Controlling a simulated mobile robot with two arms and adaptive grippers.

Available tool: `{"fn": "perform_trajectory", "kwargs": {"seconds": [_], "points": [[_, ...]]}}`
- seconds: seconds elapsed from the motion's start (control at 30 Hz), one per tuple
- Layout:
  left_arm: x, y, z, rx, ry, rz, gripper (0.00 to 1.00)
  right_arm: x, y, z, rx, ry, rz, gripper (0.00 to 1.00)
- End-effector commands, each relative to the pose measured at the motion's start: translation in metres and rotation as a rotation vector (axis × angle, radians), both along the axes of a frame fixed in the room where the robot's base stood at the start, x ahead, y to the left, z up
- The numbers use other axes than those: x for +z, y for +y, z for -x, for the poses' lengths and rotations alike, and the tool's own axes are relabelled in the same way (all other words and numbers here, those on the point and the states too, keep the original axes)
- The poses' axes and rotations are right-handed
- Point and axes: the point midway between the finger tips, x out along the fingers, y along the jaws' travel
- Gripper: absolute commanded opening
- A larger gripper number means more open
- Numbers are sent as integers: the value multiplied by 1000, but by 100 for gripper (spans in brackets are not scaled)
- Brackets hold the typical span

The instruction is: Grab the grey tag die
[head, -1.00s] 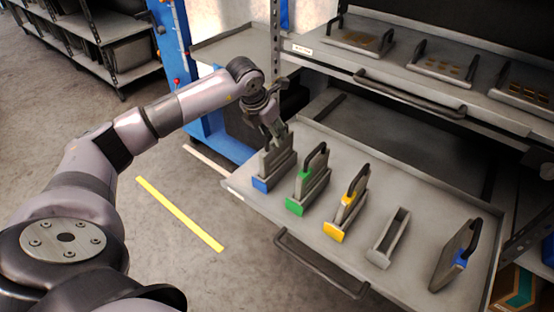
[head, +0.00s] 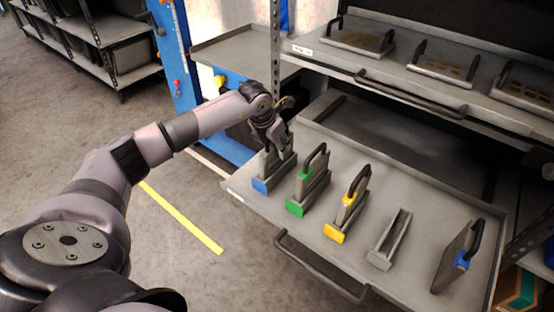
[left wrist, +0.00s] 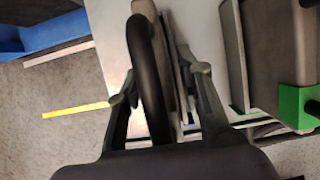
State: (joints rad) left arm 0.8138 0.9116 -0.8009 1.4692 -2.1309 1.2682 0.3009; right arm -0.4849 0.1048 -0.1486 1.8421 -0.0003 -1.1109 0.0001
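A die (head: 272,165) stands upright in the blue-fronted holder (head: 261,186) at the left end of the pulled-out tray; its tag colour cannot be made out. My left gripper (head: 277,147) is over the top of this die and partly hides its handle. In the left wrist view the black curved handle (left wrist: 148,75) lies between the two fingers of my left gripper (left wrist: 158,95). The fingers are apart, with gaps beside the handle. My right gripper is not in view.
A green-tagged die (head: 316,175) stands close to the right in its holder, then a yellow-tagged die (head: 352,195) and an empty holder (head: 390,240). A blue-tagged die (head: 456,258) stands at the tray's right end. An upper shelf (head: 390,75) overhangs behind.

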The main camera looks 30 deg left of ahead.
Motion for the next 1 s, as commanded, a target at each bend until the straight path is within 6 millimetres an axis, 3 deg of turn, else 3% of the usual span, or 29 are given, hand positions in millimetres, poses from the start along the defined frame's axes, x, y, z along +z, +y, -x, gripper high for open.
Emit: {"fn": "perform_trajectory", "kwargs": {"seconds": [0.47,1.0], "points": [[1,0,0,0,0,0,0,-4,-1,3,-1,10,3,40],[1,0,0,0,-1,0,0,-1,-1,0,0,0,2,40]]}}
